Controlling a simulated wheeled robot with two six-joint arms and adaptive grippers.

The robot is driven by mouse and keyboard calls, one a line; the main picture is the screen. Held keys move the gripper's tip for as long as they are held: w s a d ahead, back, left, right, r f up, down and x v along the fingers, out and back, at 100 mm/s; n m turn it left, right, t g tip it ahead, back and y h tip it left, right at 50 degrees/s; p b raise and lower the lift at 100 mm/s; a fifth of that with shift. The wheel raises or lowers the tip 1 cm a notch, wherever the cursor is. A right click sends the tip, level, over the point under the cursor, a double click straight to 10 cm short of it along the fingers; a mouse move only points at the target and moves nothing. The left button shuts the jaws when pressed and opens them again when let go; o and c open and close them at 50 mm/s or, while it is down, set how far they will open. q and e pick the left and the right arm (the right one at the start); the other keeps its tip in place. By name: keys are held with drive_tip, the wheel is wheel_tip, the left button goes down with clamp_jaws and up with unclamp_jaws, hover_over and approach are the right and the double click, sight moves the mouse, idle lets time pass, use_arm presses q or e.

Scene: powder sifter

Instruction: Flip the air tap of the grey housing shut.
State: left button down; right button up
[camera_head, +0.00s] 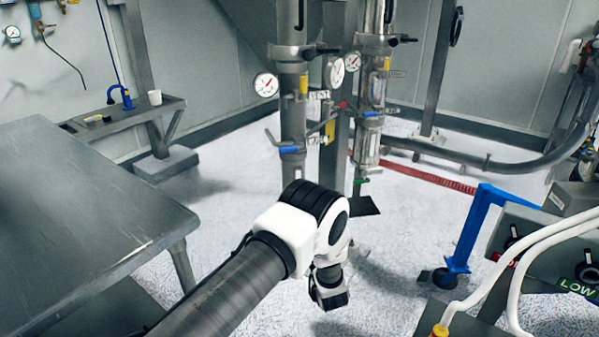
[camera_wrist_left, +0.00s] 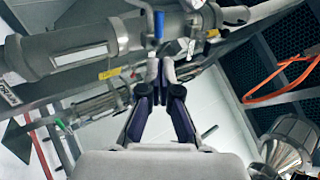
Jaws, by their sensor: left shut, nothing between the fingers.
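The grey housing (camera_head: 293,110) is the upright left-hand pipe in the head view, beside a shinier pipe (camera_head: 372,85). A blue-marked fitting (camera_head: 290,149) with a small lever sits low on the grey pipe; I cannot tell surely whether it is the air tap. In the left wrist view, a grey pipe with a window (camera_wrist_left: 82,45) lies across the top, with a blue lever (camera_wrist_left: 158,25) on it. My left gripper (camera_wrist_left: 161,70) is shut and empty, its tips just below the blue lever in that picture; contact is unclear. In the head view its fingertips are hidden. My right gripper is unseen.
Pressure gauges (camera_head: 334,70) and yellow tags hang around the pipes. A steel table (camera_head: 75,200) fills the left. A blue post (camera_head: 470,225) and a control box with white hoses (camera_head: 555,240) stand at right. Speckled floor is open between.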

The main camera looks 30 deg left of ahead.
sight(287, 152)
use_arm(q)
drive_tip(key=p+x, duration=0.5)
drive_tip(key=x, duration=0.9)
use_arm(e)
wheel_tip(287, 152, up, 5)
drive_tip(key=shift+r, duration=0.15)
use_arm(q)
drive_tip(key=shift+a+f, duration=0.1)
use_arm(e)
drive_tip(key=shift+s, duration=0.1)
use_arm(q)
drive_tip(key=shift+s+r+m+t+h+b, duration=0.15)
drive_tip(key=shift+r+m+t+h+b, duration=0.05)
drive_tip(key=shift+m+t+h+b, duration=0.25)
drive_tip(key=shift+m, duration=0.35)
use_arm(e)
drive_tip(key=shift+s+f, duration=0.4)
drive_tip(key=shift+s, duration=0.25)
